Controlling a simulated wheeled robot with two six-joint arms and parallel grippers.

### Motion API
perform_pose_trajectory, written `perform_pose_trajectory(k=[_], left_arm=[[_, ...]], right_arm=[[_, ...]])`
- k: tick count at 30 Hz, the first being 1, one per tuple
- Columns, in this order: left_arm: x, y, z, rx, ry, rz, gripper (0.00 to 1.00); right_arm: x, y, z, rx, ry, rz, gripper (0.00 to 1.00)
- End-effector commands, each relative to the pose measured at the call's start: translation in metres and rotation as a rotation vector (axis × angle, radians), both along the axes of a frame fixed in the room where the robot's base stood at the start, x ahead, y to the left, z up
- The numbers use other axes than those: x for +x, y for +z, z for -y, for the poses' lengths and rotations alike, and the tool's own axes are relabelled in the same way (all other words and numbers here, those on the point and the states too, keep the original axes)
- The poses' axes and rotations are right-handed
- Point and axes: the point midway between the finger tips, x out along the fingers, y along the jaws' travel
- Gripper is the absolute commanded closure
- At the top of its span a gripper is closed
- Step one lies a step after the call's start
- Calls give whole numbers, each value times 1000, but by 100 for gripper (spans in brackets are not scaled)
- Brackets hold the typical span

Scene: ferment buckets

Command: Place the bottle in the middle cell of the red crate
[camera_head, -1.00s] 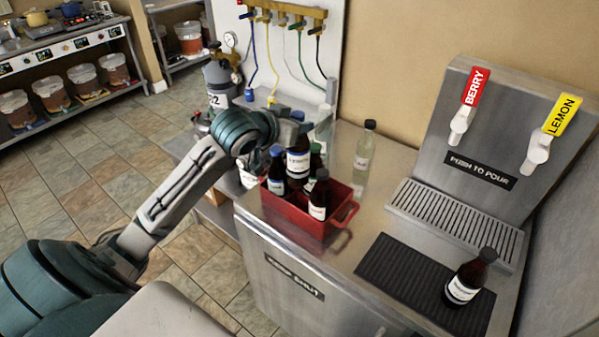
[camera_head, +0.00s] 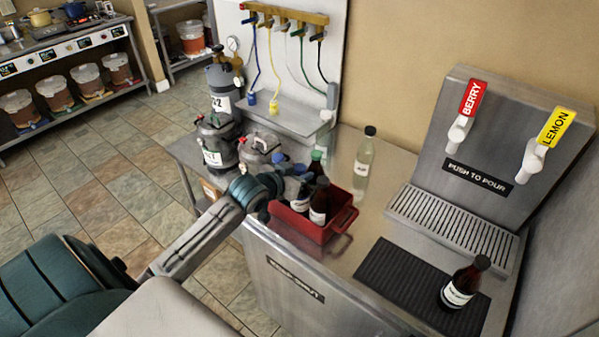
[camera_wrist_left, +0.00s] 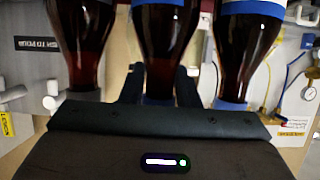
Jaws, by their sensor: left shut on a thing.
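The red crate (camera_head: 338,222) stands on the steel counter with several dark bottles in it. My left gripper (camera_head: 290,183) is over the crate's left part, shut on a dark bottle with a blue neck or cap; this held bottle (camera_wrist_left: 155,45) is the middle one of three in the left wrist view. In the head view my gripper hides most of it, so its exact cell and whether it touches the crate floor cannot be told. My right gripper is not in view.
A clear bottle (camera_head: 363,160) stands behind the crate. Another dark bottle (camera_head: 463,284) stands on the black mat (camera_head: 405,275) at the right. The drink dispenser (camera_head: 490,150) is at the back right. Bare counter lies between crate and mat.

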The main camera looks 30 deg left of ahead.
Motion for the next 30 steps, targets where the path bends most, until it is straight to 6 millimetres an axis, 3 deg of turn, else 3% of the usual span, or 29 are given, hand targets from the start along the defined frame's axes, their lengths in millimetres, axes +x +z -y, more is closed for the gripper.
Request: perform_pose_trajectory(k=[7,8,10,11,21,30], left_arm=[[0,-1,0,0,-1,4,100],[0,-2,0,0,0,1,65],[0,-2,0,0,0,0,52],[0,-2,0,0,0,0,50],[-1,1,0,2,-1,0,50],[-38,15,-4,9,-3,0,50]], right_arm=[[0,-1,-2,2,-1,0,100],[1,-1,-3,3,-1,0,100],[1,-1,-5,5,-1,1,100],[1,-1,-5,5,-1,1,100],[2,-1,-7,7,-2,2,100],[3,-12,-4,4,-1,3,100]])
